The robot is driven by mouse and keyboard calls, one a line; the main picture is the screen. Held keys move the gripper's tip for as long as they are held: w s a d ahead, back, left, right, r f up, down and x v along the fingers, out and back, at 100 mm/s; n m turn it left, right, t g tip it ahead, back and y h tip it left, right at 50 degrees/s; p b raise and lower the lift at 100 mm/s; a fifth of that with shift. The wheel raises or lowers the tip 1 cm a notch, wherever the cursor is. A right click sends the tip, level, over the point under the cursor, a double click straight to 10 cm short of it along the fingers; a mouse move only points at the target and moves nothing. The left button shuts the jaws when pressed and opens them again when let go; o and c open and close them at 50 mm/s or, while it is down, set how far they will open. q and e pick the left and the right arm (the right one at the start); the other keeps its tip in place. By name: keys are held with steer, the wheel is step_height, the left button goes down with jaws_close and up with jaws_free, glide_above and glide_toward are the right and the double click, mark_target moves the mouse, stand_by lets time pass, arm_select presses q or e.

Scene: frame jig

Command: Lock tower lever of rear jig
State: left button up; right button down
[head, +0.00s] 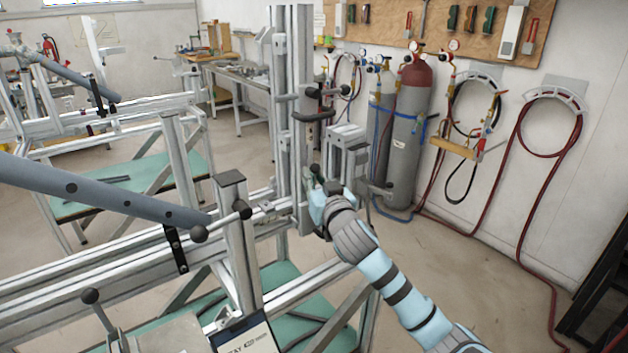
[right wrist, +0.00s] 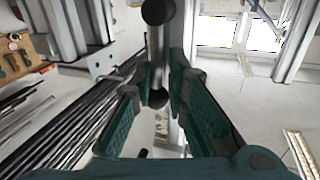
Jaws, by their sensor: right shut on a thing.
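The aluminium jig in front of me has an upright tower (head: 292,70) of slotted profile. Black handles (head: 314,116) stick out from its upper part. My right gripper (head: 316,186) is at the lower part of the tower, on its right side, and mostly hides what it holds there. In the right wrist view, the green fingers (right wrist: 175,88) are closed around a lever, a grey rod (right wrist: 158,55) with a dark ball knob (right wrist: 158,98) between the fingers. I cannot tell whether the lever is at the end of its travel. My left gripper is not in view.
A grey tube (head: 100,195) crosses from the left above the jig's long rail (head: 70,283). A short post (head: 237,240) with a ball-ended lever stands near. Gas cylinders (head: 408,135) and hoses stand by the wall. A second jig (head: 130,115) is behind at left.

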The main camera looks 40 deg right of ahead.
steer(key=shift+f+n, duration=0.2)
steer(key=shift+n, duration=0.1)
stand_by(0.4)
steer(key=shift+a+n, duration=0.15)
steer(key=shift+n, duration=0.15)
steer(key=shift+a+f+n+t+y+b, duration=0.75)
steer(key=shift+f+n+y+b, duration=0.3)
steer(key=shift+n, duration=2.35)
steer(key=shift+a+f+n+t+y+b, duration=0.65)
steer(key=shift+f+n+t+y+b, duration=0.35)
steer(key=shift+n, duration=2.4)
steer(key=shift+a+f+n+t+y+b, duration=0.7)
steer(key=shift+n+b, duration=0.5)
steer(key=shift+n, duration=2.2)
steer(key=shift+f, duration=0.15)
steer(key=c, duration=1.7)
jaws_free()
